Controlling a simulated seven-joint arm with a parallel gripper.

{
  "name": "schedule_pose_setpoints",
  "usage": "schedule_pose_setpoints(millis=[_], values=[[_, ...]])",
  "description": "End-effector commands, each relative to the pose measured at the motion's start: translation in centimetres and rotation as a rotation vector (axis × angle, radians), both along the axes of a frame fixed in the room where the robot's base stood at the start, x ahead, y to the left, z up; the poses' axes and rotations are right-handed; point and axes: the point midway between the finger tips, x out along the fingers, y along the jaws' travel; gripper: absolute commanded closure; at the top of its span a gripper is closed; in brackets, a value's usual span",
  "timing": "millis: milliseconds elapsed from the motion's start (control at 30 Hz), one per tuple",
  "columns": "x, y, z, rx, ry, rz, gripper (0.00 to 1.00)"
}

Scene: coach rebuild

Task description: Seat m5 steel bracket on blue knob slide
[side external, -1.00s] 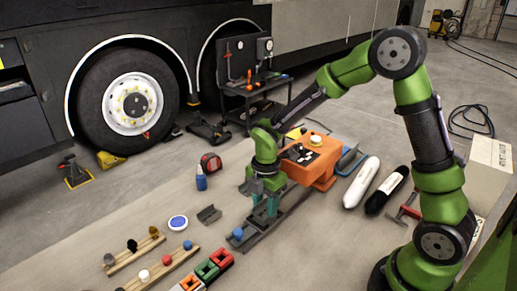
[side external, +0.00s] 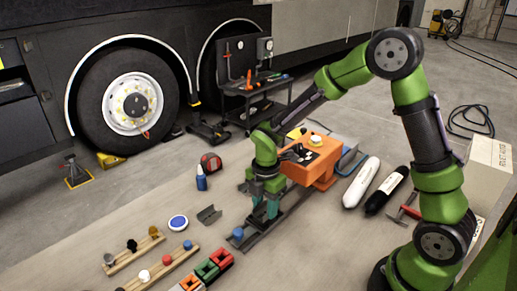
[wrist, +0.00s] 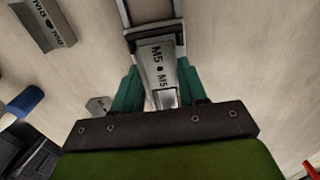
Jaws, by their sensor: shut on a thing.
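The M5 steel bracket (wrist: 157,70) is a grey piece marked "M5", seen between the teal fingers of my gripper (wrist: 155,92) in the wrist view. My gripper is shut on it. In the side view my gripper (side external: 267,209) points down over a dark slide rail (side external: 262,237), and the fingers hide most of the bracket. The blue knob (side external: 238,233) stands at the rail's near left end, left of the fingers. A dark frame (wrist: 150,28), apparently part of the slide, lies just beyond the bracket in the wrist view. I cannot tell whether the bracket touches the slide.
Another bracket (side external: 209,215) lies left of the slide; it also shows in the wrist view (wrist: 45,22).

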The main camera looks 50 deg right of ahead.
Motion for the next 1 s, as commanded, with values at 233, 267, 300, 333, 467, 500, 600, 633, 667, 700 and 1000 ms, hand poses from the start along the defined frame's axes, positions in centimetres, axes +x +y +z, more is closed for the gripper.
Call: schedule_pose_setpoints(millis=[233, 267, 300, 333, 467, 500, 600, 633, 667, 700, 1000], values=[[0.02, 0.0, -0.02, 0.0, 0.0, 0.0, 0.9], [0.01, 0.0, -0.05, 0.0, 0.0, 0.0, 0.9], [0.01, 0.0, -0.1, 0.0, 0.0, 0.0, 0.9], [0.01, 0.0, -0.15, 0.0, 0.0, 0.0, 0.9], [0.02, 0.0, -0.45, 0.0, 0.0, 0.0, 0.9], [0.02, 0.0, -0.54, 0.0, 0.0, 0.0, 0.9], [0.01, 0.0, -0.7, 0.0, 0.0, 0.0, 0.9], [0.01, 0.0, -0.72, 0.0, 0.0, 0.0, 0.9], [0.02, 0.0, -0.72, 0.0, 0.0, 0.0, 0.9], [0.02, 0.0, -0.72, 0.0, 0.0, 0.0, 0.9], [0.02, 0.0, -0.7, 0.0, -0.001, 0.0, 0.9]])
